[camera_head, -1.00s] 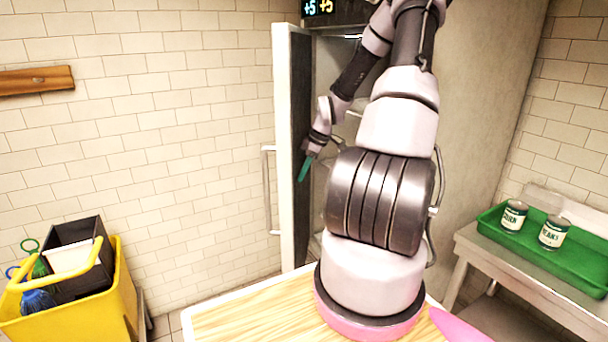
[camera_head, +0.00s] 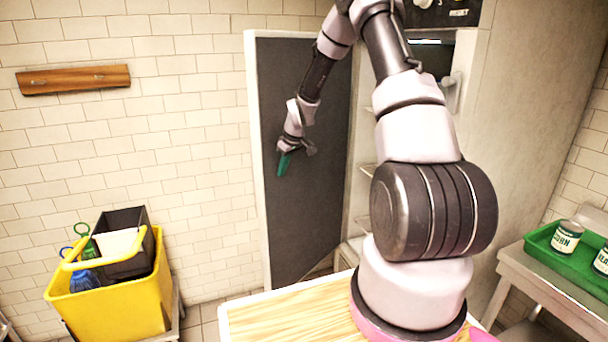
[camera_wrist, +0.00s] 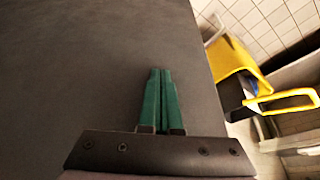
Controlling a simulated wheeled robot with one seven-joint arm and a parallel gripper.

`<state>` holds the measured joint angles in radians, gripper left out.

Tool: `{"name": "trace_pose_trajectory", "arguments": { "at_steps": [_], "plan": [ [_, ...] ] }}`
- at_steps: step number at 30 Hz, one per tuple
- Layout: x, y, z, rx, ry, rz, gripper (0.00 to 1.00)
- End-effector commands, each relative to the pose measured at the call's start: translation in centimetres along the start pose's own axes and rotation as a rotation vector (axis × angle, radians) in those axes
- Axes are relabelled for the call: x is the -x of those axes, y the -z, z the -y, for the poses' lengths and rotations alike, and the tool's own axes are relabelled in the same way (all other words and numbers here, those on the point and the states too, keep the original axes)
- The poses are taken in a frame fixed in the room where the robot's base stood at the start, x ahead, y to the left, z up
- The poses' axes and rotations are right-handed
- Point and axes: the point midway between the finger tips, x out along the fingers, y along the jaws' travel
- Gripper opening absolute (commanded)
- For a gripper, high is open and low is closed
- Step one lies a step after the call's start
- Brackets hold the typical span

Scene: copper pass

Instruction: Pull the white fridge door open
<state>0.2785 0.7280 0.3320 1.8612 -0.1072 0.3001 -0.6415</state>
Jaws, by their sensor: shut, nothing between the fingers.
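The white fridge door (camera_head: 257,190) stands swung wide open to the left in the head view, its dark grey inner face (camera_head: 310,205) turned toward me. The same dark face (camera_wrist: 80,60) fills the left of the wrist view. My gripper (camera_head: 283,164) is in front of this inner face, with its green fingers pointing down. In the wrist view its fingers (camera_wrist: 158,98) are shut together with nothing between them. I cannot tell whether they touch the door. The door's outer handle is hidden. The fridge interior (camera_head: 362,190) shows partly behind my arm, with shelf edges visible.
A yellow mop bucket (camera_head: 110,305) stands left of the door and also shows in the wrist view (camera_wrist: 232,65). A wooden wall rail (camera_head: 75,80) hangs at the left. At right, a table bears a green tray (camera_head: 550,240) with cans. Floor shows between bucket and door.

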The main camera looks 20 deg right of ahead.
Motion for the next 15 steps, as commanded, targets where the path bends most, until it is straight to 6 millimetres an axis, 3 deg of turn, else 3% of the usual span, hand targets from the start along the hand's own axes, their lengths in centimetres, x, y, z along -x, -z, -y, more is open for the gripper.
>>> {"name": "trace_pose_trajectory", "arguments": {
  "at_steps": [6, 15],
  "plan": [
    [-1.9, 4.7, 0.5, -0.086, -0.038, -0.001, 0.00],
    [-3.4, 8.3, 0.3, -0.167, -0.068, 0.000, 0.00]
  ]
}}
